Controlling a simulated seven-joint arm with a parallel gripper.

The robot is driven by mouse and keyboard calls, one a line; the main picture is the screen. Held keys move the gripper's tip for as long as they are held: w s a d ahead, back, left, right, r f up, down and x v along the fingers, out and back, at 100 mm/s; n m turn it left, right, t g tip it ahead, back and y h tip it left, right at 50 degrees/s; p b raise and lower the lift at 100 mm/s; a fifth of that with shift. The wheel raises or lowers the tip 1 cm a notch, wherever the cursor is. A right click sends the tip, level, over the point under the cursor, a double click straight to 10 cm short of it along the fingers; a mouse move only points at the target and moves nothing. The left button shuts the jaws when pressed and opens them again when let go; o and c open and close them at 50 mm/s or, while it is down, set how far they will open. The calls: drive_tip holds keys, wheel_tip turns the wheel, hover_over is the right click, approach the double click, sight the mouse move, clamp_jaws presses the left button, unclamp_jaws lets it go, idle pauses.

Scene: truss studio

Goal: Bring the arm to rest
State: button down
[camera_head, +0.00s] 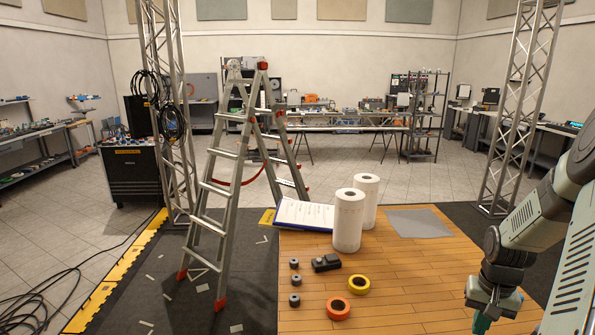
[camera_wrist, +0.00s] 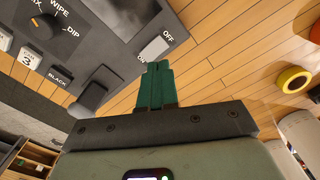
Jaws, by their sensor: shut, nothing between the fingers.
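My gripper (camera_head: 482,323) hangs at the lower right of the head view, over the right part of the wooden table top (camera_head: 425,275). Its green fingers (camera_wrist: 158,82) are together and hold nothing. In the wrist view the fingertips are close to a grey control panel (camera_wrist: 110,40) with knobs, a white switch marked OFF and the words WIPE and BLACK. I cannot tell whether they touch it. The panel is not seen in the head view. My arm comes in from the right edge.
An orange tape roll (camera_head: 337,308), a yellow tape roll (camera_head: 358,284), a dark block (camera_head: 326,263) and several small dark cylinders stand left of my gripper. Two white paper rolls (camera_head: 348,220) stand farther back near a grey sheet (camera_head: 418,223). A stepladder (camera_head: 224,200) stands left of the table.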

drive_tip(key=s+a+r+n+t+h, duration=0.1)
drive_tip(key=s+a+r+n+h, duration=0.1)
drive_tip(key=a+r, duration=0.8)
drive_tip(key=s+a+r+n+h, duration=0.15)
drive_tip(key=a+r, duration=0.45)
drive_tip(key=r, duration=0.9)
drive_tip(key=s+a+r+n+t+y, duration=0.1)
drive_tip(key=s+a+r+t, duration=0.1)
drive_tip(key=s+a, duration=0.5)
drive_tip(key=s+a+r+n+t+y, duration=0.2)
drive_tip(key=s+a+r, duration=0.3)
drive_tip(key=s+a, duration=0.2)
drive_tip(key=shift+s+a+t, duration=0.3)
drive_tip(key=shift+s+a, duration=0.1)
drive_tip(key=shift+a, duration=0.4)
drive_tip(key=shift+y, duration=0.25)
